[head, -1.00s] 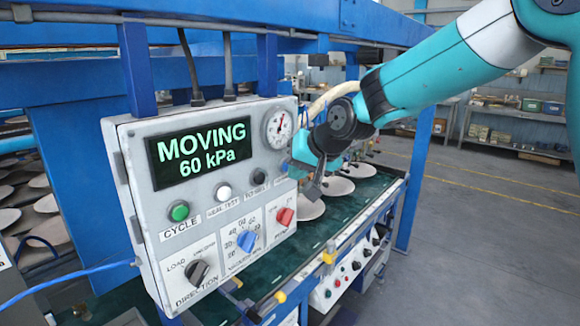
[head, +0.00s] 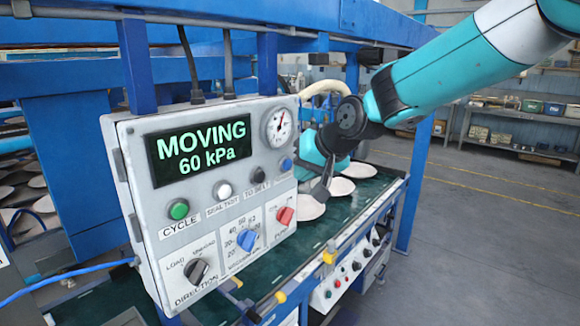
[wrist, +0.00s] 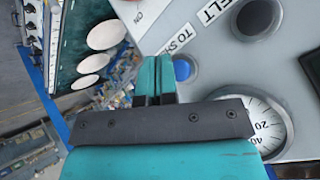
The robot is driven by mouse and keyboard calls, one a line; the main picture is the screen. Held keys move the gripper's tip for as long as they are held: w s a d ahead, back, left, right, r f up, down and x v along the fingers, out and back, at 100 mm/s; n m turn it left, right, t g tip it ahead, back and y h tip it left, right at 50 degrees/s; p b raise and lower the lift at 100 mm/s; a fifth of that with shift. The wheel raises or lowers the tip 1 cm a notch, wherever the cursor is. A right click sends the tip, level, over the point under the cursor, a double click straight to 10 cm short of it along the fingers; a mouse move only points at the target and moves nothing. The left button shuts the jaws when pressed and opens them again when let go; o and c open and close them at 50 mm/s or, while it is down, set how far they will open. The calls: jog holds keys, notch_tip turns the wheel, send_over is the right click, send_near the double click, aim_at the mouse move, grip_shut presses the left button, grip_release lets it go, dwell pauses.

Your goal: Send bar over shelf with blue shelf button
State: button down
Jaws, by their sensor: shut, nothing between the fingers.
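The control box (head: 215,250) has a lit screen (head: 200,150) reading MOVING, 60 kPa. The blue button (head: 286,164) sits at the box's right edge under the gauge, uncovered in the head view. In the wrist view the blue button (wrist: 183,70) is just right of my fingertips, beside a label starting "TO SH". My gripper (head: 306,154) is shut and empty, right of the box and slightly apart from the blue button. In the wrist view my gripper (wrist: 155,75) shows teal fingers together. The bar over the shelf cannot be made out clearly.
A black TO BELT button (head: 259,175), a white button (head: 222,190) and a green CYCLE button (head: 179,209) line the box. Below are a black direction knob (head: 196,270), blue knob (head: 247,239) and red switch (head: 285,215). White discs (head: 341,187) lie on the green surface behind.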

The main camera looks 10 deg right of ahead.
jog(key=shift+s+d+b, duration=0.35)
jog(key=shift+s+d, duration=0.4)
jog(key=shift+s, duration=0.3)
jog(key=shift+s+d+b, duration=0.35)
jog(key=shift+s+d, duration=0.35)
jog(key=shift+s, duration=0.3)
jog(key=s+a+f+n+g+b, duration=0.1)
jog(key=s+f+n+g, duration=0.1)
jog(key=s, duration=0.7)
jog(key=s+a+f+n+g+b, duration=0.1)
jog(key=s+a+f+n+g, duration=0.1)
jog(key=s, duration=0.8)
jog(key=s+a+f+n+g+b, duration=0.1)
jog(key=s+a+f+n+g, duration=0.1)
jog(key=s, duration=0.7)
notch_tip(320, 180, down, 2)
jog(key=n+g, duration=0.1)
jog(key=n, duration=0.1)
jog(key=shift+s+n+g, duration=0.3)
jog(key=shift+s, duration=0.1)
jog(key=shift+a, duration=0.1)
